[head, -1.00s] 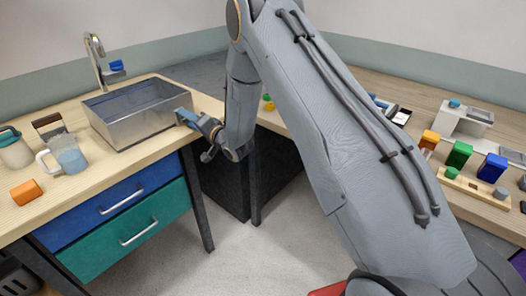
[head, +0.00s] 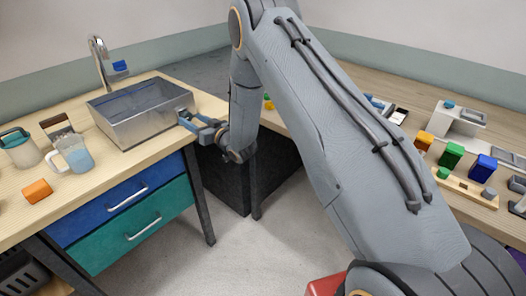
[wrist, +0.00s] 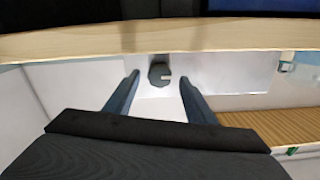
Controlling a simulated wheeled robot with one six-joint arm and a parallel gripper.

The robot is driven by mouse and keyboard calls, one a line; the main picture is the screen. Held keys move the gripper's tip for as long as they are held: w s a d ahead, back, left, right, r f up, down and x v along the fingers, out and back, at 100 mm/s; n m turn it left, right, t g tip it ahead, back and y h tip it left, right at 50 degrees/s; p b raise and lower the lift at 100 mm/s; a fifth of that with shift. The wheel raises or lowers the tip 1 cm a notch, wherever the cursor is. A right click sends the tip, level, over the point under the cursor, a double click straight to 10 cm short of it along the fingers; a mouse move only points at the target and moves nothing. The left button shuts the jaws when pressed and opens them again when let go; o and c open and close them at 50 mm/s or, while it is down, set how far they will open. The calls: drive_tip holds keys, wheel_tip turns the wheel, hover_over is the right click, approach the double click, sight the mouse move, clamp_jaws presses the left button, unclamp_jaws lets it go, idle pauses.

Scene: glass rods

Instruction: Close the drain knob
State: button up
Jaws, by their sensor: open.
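The drain knob (wrist: 155,72) is a small dark grey disc with a notch on its right side, in the wrist view. It sits against a pale grey wall, which appears to be the sink's side. My gripper (wrist: 159,77) is open, with one finger on each side of the knob in that picture. No contact shows, and I cannot tell the remaining depth. In the head view my gripper (head: 187,119) is at the right end of the metal sink (head: 150,127), just above the counter. The knob cannot be made out in the head view.
A faucet (head: 101,62) with a blue handle stands behind the sink. A glass pitcher (head: 75,157), a teal-lidded jar (head: 20,150) and an orange block (head: 37,191) stand on the left counter (head: 115,172). The right-hand counter holds coloured blocks, clear of my gripper.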

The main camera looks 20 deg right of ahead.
drive_tip(key=s+d+f+m+g+h+b, duration=0.15)
drive_tip(key=s+d+g+h+b, duration=0.25)
drive_tip(key=s+d+h, duration=0.55)
drive_tip(key=s+d+m+g+b, duration=0.1)
drive_tip(key=s+d+g, duration=0.4)
drive_tip(key=s+d, duration=0.5)
drive_tip(key=shift+s+d+m, duration=0.4)
drive_tip(key=shift+s+m, duration=0.05)
drive_tip(key=shift+s, duration=1.2)
drive_tip(key=s+d+r+g, duration=0.1)
drive_tip(key=s+g, duration=0.1)
drive_tip(key=s, duration=0.8)
drive_tip(key=s+r+m+g, duration=0.1)
drive_tip(key=s+g, duration=0.2)
drive_tip(key=s, duration=0.7)
drive_tip(key=shift+s+d+r+g, duration=0.3)
drive_tip(key=shift+d+r, duration=0.05)
drive_tip(key=shift+d, duration=0.05)
drive_tip(key=shift+h, duration=0.25)
